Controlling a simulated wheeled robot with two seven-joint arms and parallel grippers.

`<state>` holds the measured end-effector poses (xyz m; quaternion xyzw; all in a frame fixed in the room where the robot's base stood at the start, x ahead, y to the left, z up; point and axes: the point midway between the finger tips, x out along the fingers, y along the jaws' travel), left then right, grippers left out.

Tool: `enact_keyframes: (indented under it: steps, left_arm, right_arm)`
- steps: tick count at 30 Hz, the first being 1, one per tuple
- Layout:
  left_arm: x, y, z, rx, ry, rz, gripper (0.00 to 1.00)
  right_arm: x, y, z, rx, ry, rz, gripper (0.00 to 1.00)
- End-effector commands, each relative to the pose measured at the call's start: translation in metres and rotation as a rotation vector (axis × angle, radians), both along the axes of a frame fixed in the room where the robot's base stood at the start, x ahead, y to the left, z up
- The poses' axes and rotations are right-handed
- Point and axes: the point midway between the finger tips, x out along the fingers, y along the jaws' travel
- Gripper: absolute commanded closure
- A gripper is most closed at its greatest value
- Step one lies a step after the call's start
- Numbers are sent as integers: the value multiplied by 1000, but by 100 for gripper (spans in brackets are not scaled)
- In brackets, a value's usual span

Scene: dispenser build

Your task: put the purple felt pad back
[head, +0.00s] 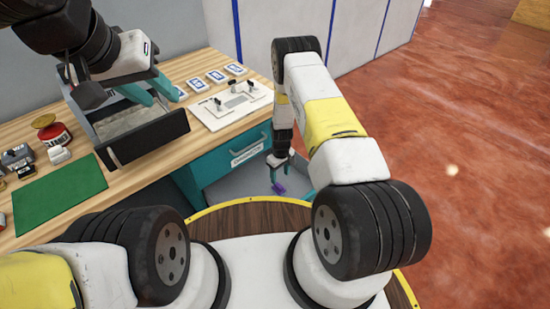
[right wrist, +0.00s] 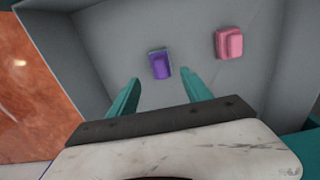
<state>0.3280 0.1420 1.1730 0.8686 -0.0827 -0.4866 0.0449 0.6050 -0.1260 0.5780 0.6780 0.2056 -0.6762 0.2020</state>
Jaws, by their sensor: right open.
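The purple felt pad (right wrist: 160,64) lies on the grey floor of a walled bin (right wrist: 110,45) in the right wrist view. It also shows small in the head view (head: 279,188). My right gripper (right wrist: 161,78) is open and empty, its two teal fingers pointing at the pad from either side of its near end. I cannot tell how far above the floor they are. In the head view my right gripper (head: 285,175) reaches down beside the teal cabinet. My left gripper (head: 150,92) is over the dark open box (head: 150,138) on the table; its jaw gap is unclear.
A pink block (right wrist: 229,43) lies right of the pad in the bin, near a wall. A white panel with knobs (head: 225,112) and several blue-white cards (head: 216,76) are on the wooden table. A green mat (head: 60,195) lies at the left.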

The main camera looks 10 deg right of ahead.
Motion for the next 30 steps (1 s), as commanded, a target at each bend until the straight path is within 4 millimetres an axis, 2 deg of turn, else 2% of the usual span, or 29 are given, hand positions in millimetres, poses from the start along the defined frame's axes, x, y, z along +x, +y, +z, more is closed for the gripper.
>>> enact_keyframes:
  steps: [3, 10, 13, 14, 18, 22, 26, 30]
  left_arm:
    - [0, 0, 0, 0, 0, 0, 64]
    - [0, 0, 0, 0, 0, 0, 64]
    - [0, 0, 0, 0, 0, 0, 64]
    - [0, 0, 0, 0, 0, 0, 64]
    - [0, 0, 0, 0, 0, 0, 64]
    - [0, 0, 0, 0, 0, 0, 64]
    - [0, 0, 0, 0, 0, 0, 64]
    - [0, 0, 0, 0, 0, 0, 64]
  right_arm:
    - [0, 0, 20, 1, -1, 0, 43]
    - [4, 0, 46, 4, -7, -8, 43]
    - [13, 0, 77, 14, -26, -31, 43]
    - [16, 0, 89, 19, -34, -42, 43]
    - [28, -1, 166, 48, -78, -104, 43]
    - [29, -1, 238, 79, -118, -159, 43]
    - [19, -2, 305, 111, -156, -211, 43]
    - [0, -4, 373, 145, -198, -259, 43]
